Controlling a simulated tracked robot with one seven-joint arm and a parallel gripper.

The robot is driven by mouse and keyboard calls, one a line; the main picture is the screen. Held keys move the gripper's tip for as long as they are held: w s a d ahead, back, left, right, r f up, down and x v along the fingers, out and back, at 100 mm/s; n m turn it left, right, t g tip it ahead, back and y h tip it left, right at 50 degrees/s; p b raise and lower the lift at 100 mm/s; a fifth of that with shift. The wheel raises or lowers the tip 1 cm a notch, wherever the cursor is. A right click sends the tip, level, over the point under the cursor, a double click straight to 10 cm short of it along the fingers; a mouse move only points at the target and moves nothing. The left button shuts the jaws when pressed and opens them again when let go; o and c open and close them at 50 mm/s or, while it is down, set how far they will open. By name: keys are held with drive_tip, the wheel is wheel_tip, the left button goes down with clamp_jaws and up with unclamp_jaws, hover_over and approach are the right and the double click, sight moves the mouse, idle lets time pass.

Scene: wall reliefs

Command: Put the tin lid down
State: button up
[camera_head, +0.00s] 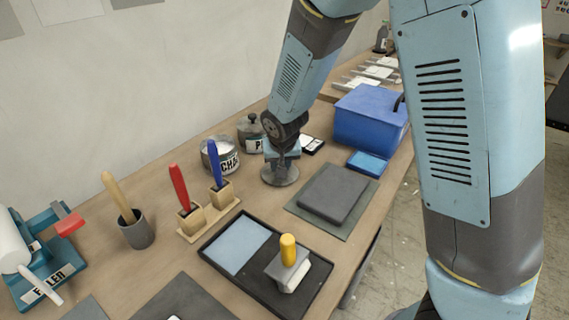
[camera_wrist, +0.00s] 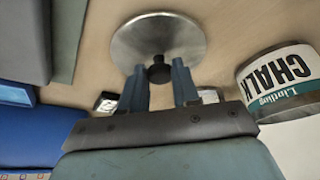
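The tin lid (camera_head: 280,175) is a round grey metal disc with a dark knob, level at or just above the wooden bench. It also shows in the wrist view (camera_wrist: 158,36), with its knob between my fingertips. My gripper (camera_head: 282,157) points down over the lid. In the wrist view my gripper (camera_wrist: 159,74) has a blue finger against each side of the knob. I cannot tell whether the lid's underside touches the bench. The open chalk tin (camera_head: 220,156) stands left of the lid, white contents showing; it is at the right in the wrist view (camera_wrist: 278,80).
A second tin with a knobbed lid (camera_head: 251,131) stands behind. A grey slab on a mat (camera_head: 333,193) lies right of the lid, with a blue box (camera_head: 368,118) beyond. Brush holders (camera_head: 208,212) and a black tray (camera_head: 262,262) are in front. Bare bench surrounds the lid.

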drive_tip(key=o, duration=0.5)
drive_tip(key=shift+c, duration=0.2)
drive_tip(key=v, duration=1.2)
drive_tip(key=shift+r, duration=0.15)
drive_tip(key=d+r+m, duration=0.1)
drive_tip(key=d+r, duration=0.5)
drive_tip(key=d, duration=0.4)
drive_tip(key=s+d+r+m, duration=0.1)
drive_tip(key=s+d+r, duration=0.3)
drive_tip(key=s+d, duration=0.4)
drive_tip(key=s+d+r+m+t+h, duration=0.1)
drive_tip(key=s+d+r, duration=0.4)
drive_tip(key=s+d, duration=0.3)
drive_tip(key=d, duration=0.3)
drive_tip(key=shift+s+d, duration=0.2)
drive_tip(key=shift+s, duration=0.2)
